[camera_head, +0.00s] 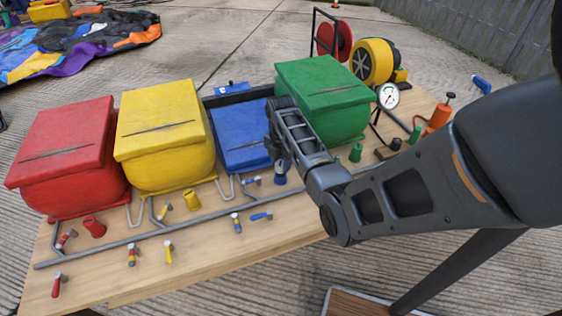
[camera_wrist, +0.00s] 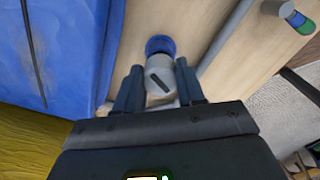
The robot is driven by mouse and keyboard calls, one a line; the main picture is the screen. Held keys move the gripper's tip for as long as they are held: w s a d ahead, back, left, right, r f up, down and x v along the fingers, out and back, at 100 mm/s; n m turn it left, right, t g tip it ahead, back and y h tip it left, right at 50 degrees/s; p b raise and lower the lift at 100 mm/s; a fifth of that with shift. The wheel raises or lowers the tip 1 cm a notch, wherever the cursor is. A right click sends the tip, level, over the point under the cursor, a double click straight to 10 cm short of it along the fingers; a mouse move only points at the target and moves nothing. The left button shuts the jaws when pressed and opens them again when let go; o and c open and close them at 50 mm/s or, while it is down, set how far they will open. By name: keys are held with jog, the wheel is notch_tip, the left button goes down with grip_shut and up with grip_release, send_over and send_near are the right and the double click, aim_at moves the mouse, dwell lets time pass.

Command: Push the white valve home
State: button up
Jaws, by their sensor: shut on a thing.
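The white valve (camera_wrist: 159,78) has a pale round body with a dark slot and a blue ring at its far end. In the wrist view it lies between the two fingers of my gripper (camera_wrist: 159,87), which is shut on it. In the head view my gripper (camera_head: 281,163) points down in front of the blue box (camera_head: 240,136), and a blue end of the valve (camera_head: 281,179) shows below the fingers. The rest of the valve is hidden there by the gripper. I cannot tell whether its end touches anything.
A wooden table (camera_head: 200,262) bears red (camera_head: 70,150), yellow (camera_head: 165,135) and green (camera_head: 322,98) boxes beside the blue one. A grey pipe (camera_head: 110,247) with several coloured valves runs along the front. A gauge (camera_head: 388,96) and yellow reel (camera_head: 372,61) stand right of the green box.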

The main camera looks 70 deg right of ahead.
jog(key=shift+f, duration=0.65)
dwell(1.0)
jog(key=shift+f+b, duration=0.3)
jog(key=shift+f, duration=0.05)
jog(key=o, duration=1.1)
jog(key=shift+r, duration=3.9)
